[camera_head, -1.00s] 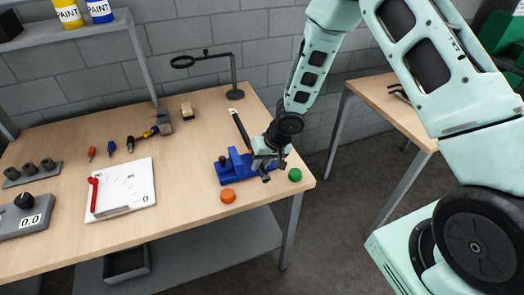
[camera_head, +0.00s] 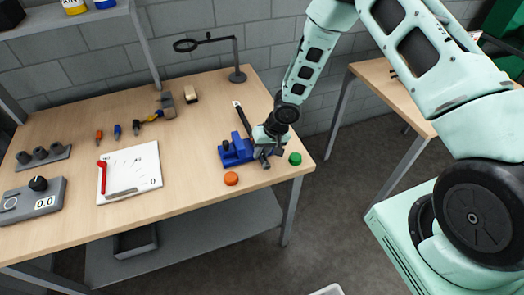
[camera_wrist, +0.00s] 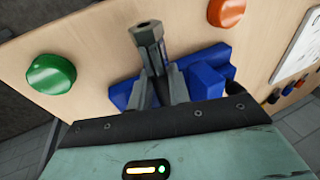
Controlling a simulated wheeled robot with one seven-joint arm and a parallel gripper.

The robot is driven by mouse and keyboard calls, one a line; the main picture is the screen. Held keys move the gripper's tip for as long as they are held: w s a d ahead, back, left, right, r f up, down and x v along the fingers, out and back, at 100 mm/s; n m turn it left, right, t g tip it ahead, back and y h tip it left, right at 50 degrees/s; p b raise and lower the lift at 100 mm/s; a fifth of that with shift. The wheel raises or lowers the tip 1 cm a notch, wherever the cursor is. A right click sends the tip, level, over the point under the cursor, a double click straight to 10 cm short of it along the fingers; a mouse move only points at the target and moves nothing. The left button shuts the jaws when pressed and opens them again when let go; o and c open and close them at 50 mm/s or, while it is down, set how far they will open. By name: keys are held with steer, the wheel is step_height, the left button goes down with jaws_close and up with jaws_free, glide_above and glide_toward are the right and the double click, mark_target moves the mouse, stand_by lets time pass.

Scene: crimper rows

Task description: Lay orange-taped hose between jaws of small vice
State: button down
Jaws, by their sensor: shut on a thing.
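My gripper (camera_head: 265,154) is at the right side of the blue vice (camera_head: 229,156), low over the table, and is shut on the hose. The black hose (camera_head: 243,120) runs from behind my gripper toward the back of the table, with a pale end. In the wrist view its grey hexagonal end fitting (camera_wrist: 147,38) sticks out between my fingers (camera_wrist: 160,92), with the blue vice (camera_wrist: 203,80) close behind. I see no orange tape; my gripper hides part of the hose. I cannot tell whether the hose lies between the jaws.
An orange button (camera_head: 231,179) stands in front of the vice and a green button (camera_head: 295,158) to the right, near the table edge. A magnifier stand (camera_head: 237,75) is at the back. A white board (camera_head: 130,172) and several tools lie left.

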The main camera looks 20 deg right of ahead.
steer(key=shift+f+b, duration=0.4)
steer(key=shift+f, duration=0.05)
steer(key=c, duration=1.2)
jaws_free()
steer(key=shift+c, duration=0.2)
steer(key=v, duration=1.7)
steer(key=shift+r+b, duration=0.2)
steer(key=shift+b, duration=0.15)
steer(key=shift+s, duration=0.15)
steer(key=s+a+r+n+h+b, duration=0.1)
steer(key=s+a+n+b, duration=0.1)
steer(key=s, duration=0.7)
steer(key=s+a+r+n+g+h+b, duration=0.1)
steer(key=s+a+r+n+b, duration=0.1)
steer(key=s+a+b, duration=0.3)
steer(key=s+a+r+n+b, duration=0.1)
steer(key=s+a+n+b, duration=0.2)
steer(key=s, duration=1)
steer(key=shift+a+r+n+g+h, duration=0.3)
steer(key=shift+a+r+n+h, duration=0.15)
steer(key=shift+a, duration=0.2)
